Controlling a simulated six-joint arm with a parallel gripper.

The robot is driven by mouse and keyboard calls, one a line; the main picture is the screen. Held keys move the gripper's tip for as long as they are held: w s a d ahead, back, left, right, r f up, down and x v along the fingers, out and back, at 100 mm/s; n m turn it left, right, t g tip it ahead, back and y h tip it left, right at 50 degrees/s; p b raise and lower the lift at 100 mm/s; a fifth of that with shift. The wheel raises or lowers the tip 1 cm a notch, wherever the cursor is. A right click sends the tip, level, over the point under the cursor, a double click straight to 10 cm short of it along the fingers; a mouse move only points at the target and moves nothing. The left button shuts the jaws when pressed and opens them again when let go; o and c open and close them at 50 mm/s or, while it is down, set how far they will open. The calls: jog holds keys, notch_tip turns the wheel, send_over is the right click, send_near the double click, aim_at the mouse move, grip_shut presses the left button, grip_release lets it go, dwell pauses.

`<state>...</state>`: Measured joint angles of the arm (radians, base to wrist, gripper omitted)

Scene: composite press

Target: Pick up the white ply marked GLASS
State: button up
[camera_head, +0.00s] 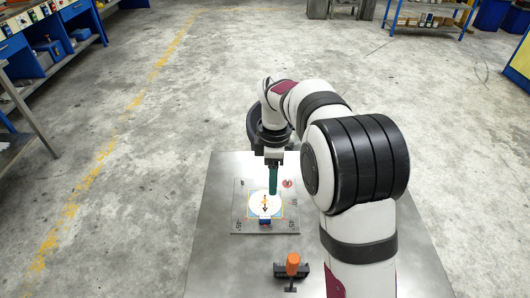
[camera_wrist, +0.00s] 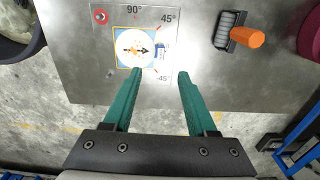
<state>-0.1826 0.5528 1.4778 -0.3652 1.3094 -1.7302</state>
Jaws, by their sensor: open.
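A pale round piece (camera_head: 265,204) with a dark arrow lies inside an orange-yellow square outline on a grey plate (camera_head: 242,222) with angle marks. In the wrist view the same piece (camera_wrist: 127,46) looks white, and the plate (camera_wrist: 150,17) reads 90° and 45°. I cannot read the word GLASS on it. My gripper (camera_wrist: 160,72) has two green fingers, apart with nothing between them. In the head view my gripper (camera_head: 273,181) points down above the back part of the plate and hides a little of it.
A small blue item (camera_head: 265,220) sits at the piece's near edge. A red round mark (camera_head: 287,183) is on the plate's far right. A black roller tool with an orange handle (camera_head: 292,264) lies nearer on the metal table (camera_head: 215,255). The table left of the roller is bare.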

aim_at(268, 217)
jog(key=f, duration=1)
jog(key=a+f, duration=0.1)
jog(key=f, duration=0.5)
jog(key=shift+s+a, duration=0.1)
jog(key=shift+s, duration=0.05)
jog(key=shift+r, duration=0.1)
grip_shut()
